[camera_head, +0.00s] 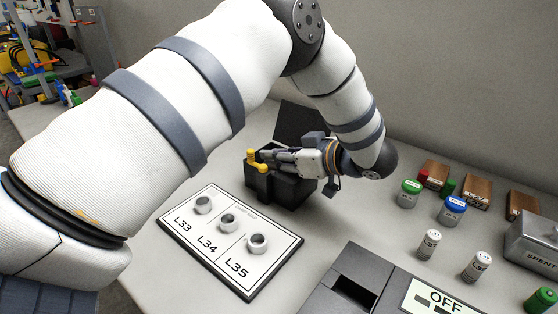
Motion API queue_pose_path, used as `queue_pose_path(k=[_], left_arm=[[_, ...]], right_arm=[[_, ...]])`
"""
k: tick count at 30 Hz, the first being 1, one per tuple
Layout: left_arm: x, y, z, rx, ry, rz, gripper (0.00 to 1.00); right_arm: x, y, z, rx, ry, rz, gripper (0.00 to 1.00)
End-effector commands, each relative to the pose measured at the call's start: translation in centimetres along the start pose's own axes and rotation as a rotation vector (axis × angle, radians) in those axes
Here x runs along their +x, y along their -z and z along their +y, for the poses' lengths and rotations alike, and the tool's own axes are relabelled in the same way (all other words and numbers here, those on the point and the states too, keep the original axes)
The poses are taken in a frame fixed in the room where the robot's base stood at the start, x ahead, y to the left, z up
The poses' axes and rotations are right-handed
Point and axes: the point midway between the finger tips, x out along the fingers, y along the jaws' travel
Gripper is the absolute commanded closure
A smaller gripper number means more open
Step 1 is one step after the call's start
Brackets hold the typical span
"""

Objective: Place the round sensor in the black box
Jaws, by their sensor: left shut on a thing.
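The black box (292,192) stands open on the table near the back, with its dark lid (297,122) raised behind it. Yellow parts (252,157) show at its left side; I cannot tell whether they are latches or something else. My left gripper (272,157) reaches in from the right over the box opening, its fingers pointing left. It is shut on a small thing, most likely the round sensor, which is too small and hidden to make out. I cannot tell whether it touches the box. My right gripper is not in view.
In front is a white board (217,265) with several silver round pieces, labelled L33, L34 and L35. At right stand capped vials (452,211), brown blocks (476,192) and a grey "SPENT" container (533,241). A grey device (362,268) marked OFF is at the front.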

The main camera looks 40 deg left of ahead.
Motion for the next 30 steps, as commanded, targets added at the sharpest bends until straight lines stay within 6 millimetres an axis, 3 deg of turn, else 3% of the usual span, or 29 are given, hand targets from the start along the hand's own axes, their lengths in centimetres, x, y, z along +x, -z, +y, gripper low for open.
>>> queue_pose_path(k=[11, 12, 14, 24, 30], left_arm=[[0.4, -0.9, 0.0, -0.002, 0.0, 0.001, 1.0], [0.3, -0.8, 0.0, -0.003, 0.0, 0.001, 0.72], [0.3, -0.8, 0.0, -0.003, 0.0, 0.001, 0.61], [-0.1, -0.4, 0.1, -0.004, -0.002, 0.001, 0.61], [-5.0, -0.3, 0.1, -0.007, -0.007, 0.0, 0.61]], right_arm=[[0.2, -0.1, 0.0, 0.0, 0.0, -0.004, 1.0], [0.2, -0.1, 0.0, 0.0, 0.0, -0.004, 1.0], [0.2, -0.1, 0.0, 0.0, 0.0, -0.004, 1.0], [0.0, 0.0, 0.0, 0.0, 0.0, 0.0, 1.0], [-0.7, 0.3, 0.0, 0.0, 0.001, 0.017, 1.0]])
